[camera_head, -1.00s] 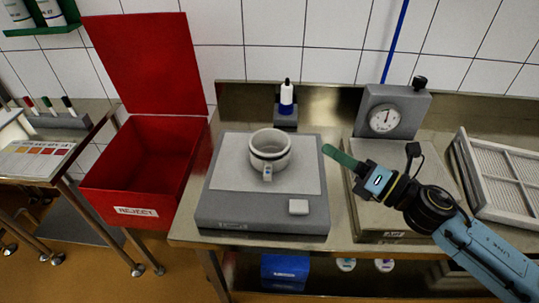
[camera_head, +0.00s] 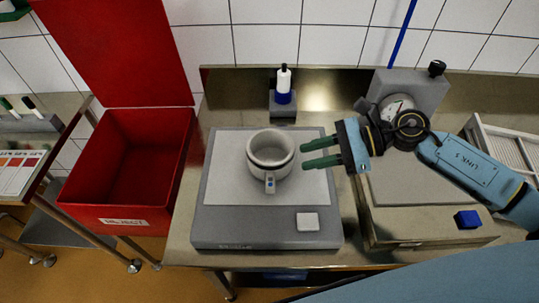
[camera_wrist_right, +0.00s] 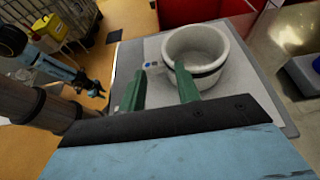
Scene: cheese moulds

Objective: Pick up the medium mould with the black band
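The mould (camera_head: 268,148) is a whitish round cup with a dark band around it and a small tag on its front. It stands upright on the pale top of a grey platform (camera_head: 225,225). In the right wrist view the mould (camera_wrist_right: 207,48) shows its dark band and open top, just beyond the fingers. My right gripper (camera_head: 303,156) is open and empty, its two green fingers pointing at the mould from the right. It also shows in the right wrist view (camera_wrist_right: 160,90). What seems to be my left gripper (camera_wrist_right: 94,88) is small and dark there; its opening is unclear.
A red reject bin (camera_head: 120,222) with raised lid stands left of the platform. A blue-and-white bottle (camera_head: 284,85) stands behind.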

